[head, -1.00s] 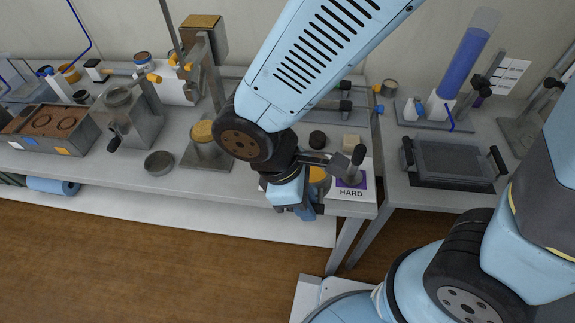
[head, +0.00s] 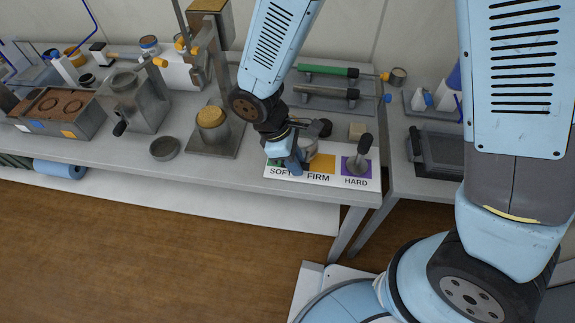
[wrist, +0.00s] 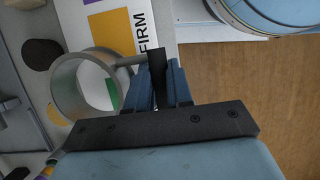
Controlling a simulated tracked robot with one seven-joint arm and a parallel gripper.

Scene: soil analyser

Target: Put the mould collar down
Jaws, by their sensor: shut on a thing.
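The mould collar is a grey metal ring (wrist: 85,88) with a side handle ending in a black grip. In the wrist view my gripper (wrist: 158,75) is shut on that black grip, and the ring hangs out to its left. In the head view the collar (head: 308,147) is partly hidden behind my gripper (head: 294,161). The collar is over the green SOFT end of the white card (head: 337,182); green shows through the ring. I cannot tell whether the ring touches the card.
The yellow FIRM patch (head: 321,165) is bare. A dark lump (head: 325,128) and a pale cube (head: 357,131) lie behind the card. A soil-topped cylinder (head: 212,125) stands on a plate to the left.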

